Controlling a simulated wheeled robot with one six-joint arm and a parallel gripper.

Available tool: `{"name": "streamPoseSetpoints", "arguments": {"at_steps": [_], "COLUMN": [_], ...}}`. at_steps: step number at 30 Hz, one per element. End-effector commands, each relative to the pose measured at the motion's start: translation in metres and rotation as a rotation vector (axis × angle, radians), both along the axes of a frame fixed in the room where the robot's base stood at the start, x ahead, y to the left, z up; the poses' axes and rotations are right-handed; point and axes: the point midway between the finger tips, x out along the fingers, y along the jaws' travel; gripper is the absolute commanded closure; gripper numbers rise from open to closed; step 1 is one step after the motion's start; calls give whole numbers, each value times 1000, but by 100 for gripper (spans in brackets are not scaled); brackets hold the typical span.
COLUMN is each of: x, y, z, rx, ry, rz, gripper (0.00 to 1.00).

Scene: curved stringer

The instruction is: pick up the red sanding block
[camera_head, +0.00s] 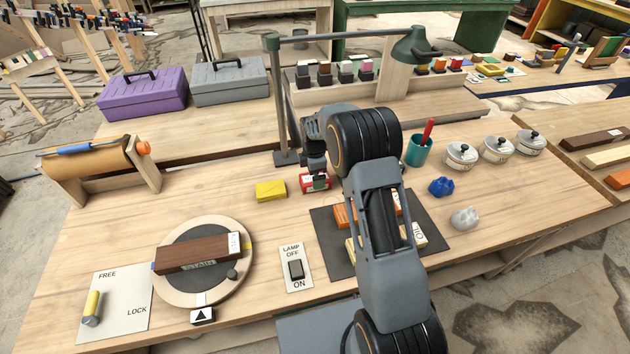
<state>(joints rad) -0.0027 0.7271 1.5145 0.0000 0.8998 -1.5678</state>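The red sanding block (308,184) lies on the wooden workbench near the middle of the picture, just right of a yellow block. My gripper (319,183) points down right at the red block, and its fingers overlap the block's right part in the picture. The fingertips are small and partly merged with the block, so I cannot tell whether they are open or closed on it. My arm reaches in from the bottom right and hides part of the bench behind it.
A yellow block (271,191) sits close on the left. A dark mat (329,232) with orange and pale blocks lies in front, partly under my arm. A lamp post (281,110) stands behind. A teal cup (417,151) is on the right. Bare bench lies left of the yellow block.

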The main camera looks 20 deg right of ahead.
Motion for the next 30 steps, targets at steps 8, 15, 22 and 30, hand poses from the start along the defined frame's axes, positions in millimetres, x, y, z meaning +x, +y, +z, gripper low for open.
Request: {"name": "streamPoseSetpoints", "arguments": {"at_steps": [8, 15, 22, 30], "x": [-1, -1, -1, -1], "y": [-2, -2, -2, -2], "z": [-27, -29, -29, -29], "rx": [0, 0, 0, 0], "ry": [2, 0, 0, 0], "rz": [0, 0, 0, 0], "gripper": [1, 1, 20, 46]}}
